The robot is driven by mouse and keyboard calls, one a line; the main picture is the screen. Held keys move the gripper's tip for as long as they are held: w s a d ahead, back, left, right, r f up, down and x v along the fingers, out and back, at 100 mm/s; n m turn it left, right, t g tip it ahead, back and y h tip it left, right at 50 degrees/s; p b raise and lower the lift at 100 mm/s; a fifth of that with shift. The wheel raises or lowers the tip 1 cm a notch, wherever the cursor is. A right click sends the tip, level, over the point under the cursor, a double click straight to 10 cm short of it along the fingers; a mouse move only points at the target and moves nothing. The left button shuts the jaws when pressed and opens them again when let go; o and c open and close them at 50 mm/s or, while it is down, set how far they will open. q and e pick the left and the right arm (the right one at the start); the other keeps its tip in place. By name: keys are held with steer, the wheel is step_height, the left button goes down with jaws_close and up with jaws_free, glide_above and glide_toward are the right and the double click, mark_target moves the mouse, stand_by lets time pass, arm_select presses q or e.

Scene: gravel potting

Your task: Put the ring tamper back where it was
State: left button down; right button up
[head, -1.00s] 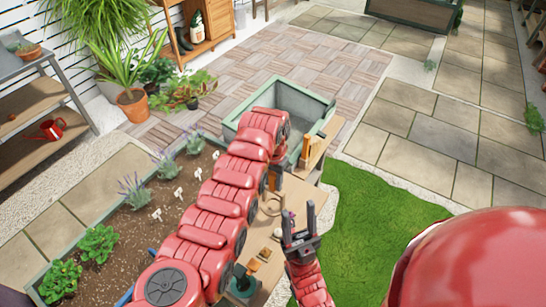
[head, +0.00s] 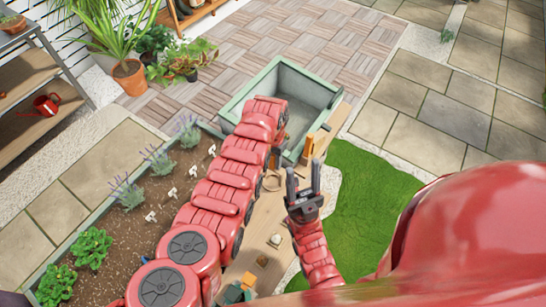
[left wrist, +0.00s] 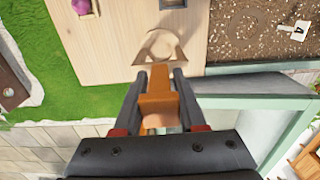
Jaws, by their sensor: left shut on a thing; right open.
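My left gripper (left wrist: 160,78) is shut on an orange piece (left wrist: 156,100), seemingly the ring tamper's handle. A pale tan ring (left wrist: 160,42) with slanted sides shows just beyond the fingertips, over the wooden bench top (left wrist: 112,45). I cannot tell whether this ring is joined to the orange piece or touches the bench. In the head view my left arm hides most of its gripper, and a small ring (head: 272,183) shows beside the arm. My right gripper (head: 303,170) is open and empty over the bench's right side.
A grey-green trough (head: 325,88) stands at the bench's far end. A soil bed (head: 145,205) with plants and white labels lies left. An orange wooden thing (head: 318,142) sits near the bench's far right edge. Small items (head: 276,240) lie on the near bench. Grass (head: 365,190) lies right.

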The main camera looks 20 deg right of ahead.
arm_select(q)
steer(key=c, duration=0.8)
jaws_free()
steer(key=o, duration=0.3)
steer(key=shift+s+a+r, duration=0.15)
steer(key=shift+s+r, duration=0.05)
steer(key=shift+w, duration=0.15)
steer(key=shift+r, duration=0.55)
step_height(320, 180, up, 6)
steer(key=b, duration=0.2)
steer(key=shift+r+b, duration=0.2)
steer(key=shift+b, duration=0.2)
step_height(320, 180, up, 4)
steer(key=shift+f+p, duration=0.15)
steer(key=shift+p, duration=1)
steer(key=shift+r, duration=0.4)
